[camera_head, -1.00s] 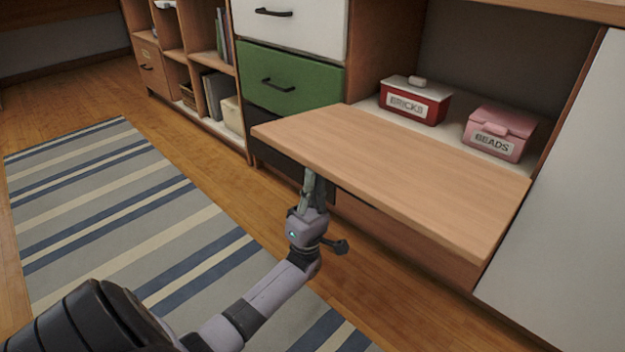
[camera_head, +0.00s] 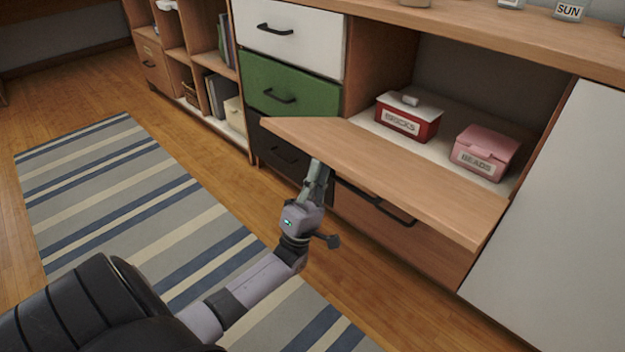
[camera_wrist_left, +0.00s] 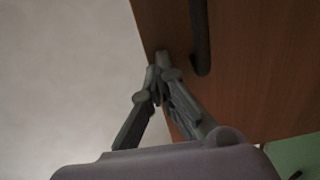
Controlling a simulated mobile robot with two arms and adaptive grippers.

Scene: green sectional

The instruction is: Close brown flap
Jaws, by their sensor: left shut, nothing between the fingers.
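The brown flap (camera_head: 390,178) is a wooden panel hinged along its back edge, sticking out from the cabinet below an open compartment. It looks tilted a little, with its front edge raised. My left gripper (camera_head: 318,165) is shut and empty, under the flap near its left front corner. In the left wrist view the shut fingertips (camera_wrist_left: 160,65) are at the edge of the flap's brown face (camera_wrist_left: 250,60), close to a dark handle (camera_wrist_left: 200,35). Whether they touch the flap is hard to tell. My right gripper is not in view.
In the compartment stand a red "BRICKS" box (camera_head: 408,118) and a pink "BEADS" box (camera_head: 484,152). A green drawer (camera_head: 290,85) is to the left. A brown drawer (camera_head: 400,235) sits below the flap. A striped rug (camera_head: 130,200) covers the floor.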

